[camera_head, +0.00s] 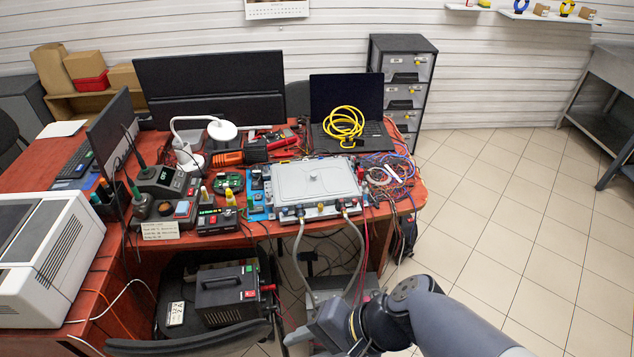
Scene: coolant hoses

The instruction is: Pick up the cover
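The cover (290,190) looks like the flat light-grey lid with a small raised knob in its middle. It lies on top of a shallow grey box with hose fittings along its front side, at the right part of the red table. My gripper (300,338) is low at the bottom middle of the view, in front of and below the table edge, well apart from the cover. Its fingers are too small and partly hidden to tell whether they are open. Two grey hoses (299,245) run down from the front of the box.
A laptop (346,100) with a coiled yellow cable (343,124) stands behind the box. Tangled wires (392,172) lie to its right. Circuit boards and soldering stations (165,183) crowd its left. A black power unit (228,290) sits below. The tiled floor at right is free.

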